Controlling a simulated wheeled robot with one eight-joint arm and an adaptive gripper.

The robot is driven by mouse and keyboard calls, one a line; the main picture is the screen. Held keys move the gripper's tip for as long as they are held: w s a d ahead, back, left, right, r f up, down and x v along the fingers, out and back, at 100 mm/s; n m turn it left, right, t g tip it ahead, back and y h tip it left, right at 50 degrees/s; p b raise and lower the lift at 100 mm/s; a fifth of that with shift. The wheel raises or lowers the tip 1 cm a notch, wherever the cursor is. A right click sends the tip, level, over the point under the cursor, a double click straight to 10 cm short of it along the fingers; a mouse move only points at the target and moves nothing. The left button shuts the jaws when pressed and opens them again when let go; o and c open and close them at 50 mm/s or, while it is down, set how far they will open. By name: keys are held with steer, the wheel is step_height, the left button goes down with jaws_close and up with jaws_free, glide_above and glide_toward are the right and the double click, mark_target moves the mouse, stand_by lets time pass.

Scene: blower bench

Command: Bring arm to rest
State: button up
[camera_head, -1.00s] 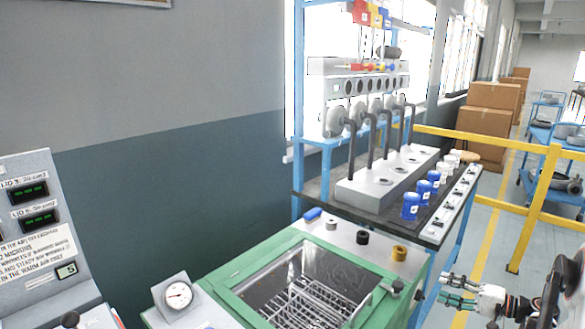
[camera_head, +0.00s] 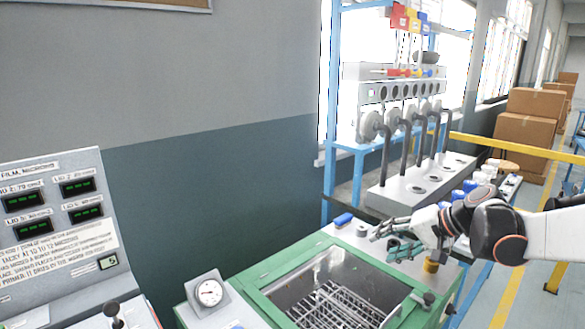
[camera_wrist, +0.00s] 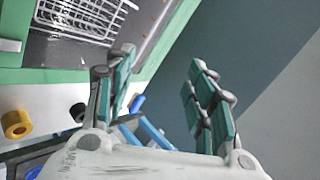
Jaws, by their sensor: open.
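My gripper (camera_head: 385,238) is open and empty. In the head view it reaches in from the right, in front of the blower bench and over the back rim of the green-framed basin (camera_head: 262,290). In the wrist view its two teal-padded fingers (camera_wrist: 160,92) stand well apart with nothing between them. My forearm comes in from the right edge and hides part of the bench's front row of bottles.
The wire rack (camera_head: 335,305) lies in the basin. The blower unit (camera_head: 415,180) is behind my gripper. A yellow rail (camera_head: 530,150) and cardboard boxes (camera_head: 525,118) are at right.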

steer(key=s+a+r+n+g+h, duration=0.1)
steer(key=s+a+r+n+h, duration=0.3)
steer(key=s+a, duration=0.8)
steer(key=s+d+f+n+t+h, duration=0.1)
steer(key=s+d+f+h, duration=0.15)
steer(key=s, duration=1.05)
steer(key=s+d+f+t+h+b, duration=0.1)
steer(key=s+d+f, duration=0.1)
steer(key=d+f, duration=0.2)
steer(key=shift+d+f, duration=0.2)
steer(key=shift+d, duration=0.65)
